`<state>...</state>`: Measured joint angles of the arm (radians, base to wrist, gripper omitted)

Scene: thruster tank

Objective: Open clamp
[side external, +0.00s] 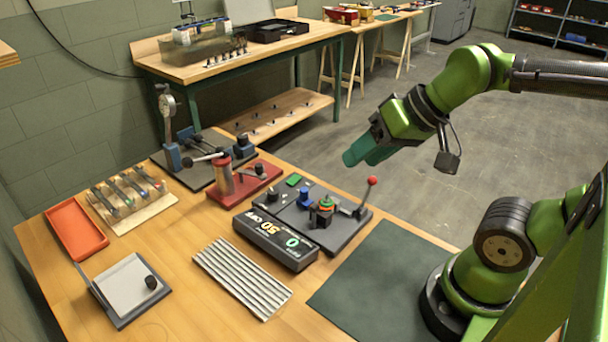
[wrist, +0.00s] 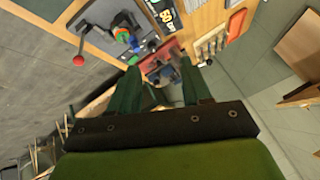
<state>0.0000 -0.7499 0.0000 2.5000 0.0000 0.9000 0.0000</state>
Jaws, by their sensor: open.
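A dark fixture plate (side external: 340,236) lies on the wooden bench and carries a lever with a red ball knob (side external: 371,181). The lever stands raised at the plate's right end; I cannot tell for sure whether it is the clamp's handle. A small part with green and red rings (side external: 325,204) sits on the plate beside a blue block (side external: 304,197). My gripper (side external: 366,150) is open and empty, in the air above and behind the plate, apart from the lever. In the wrist view, the red knob (wrist: 78,60) is left of my gripper (wrist: 160,92).
A red-based fixture (side external: 243,183) and a dial-gauge stand (side external: 168,120) stand to the left. A ribbed grey plate (side external: 242,278), a dark green mat (side external: 385,283) and an orange tray (side external: 77,229) lie on the bench.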

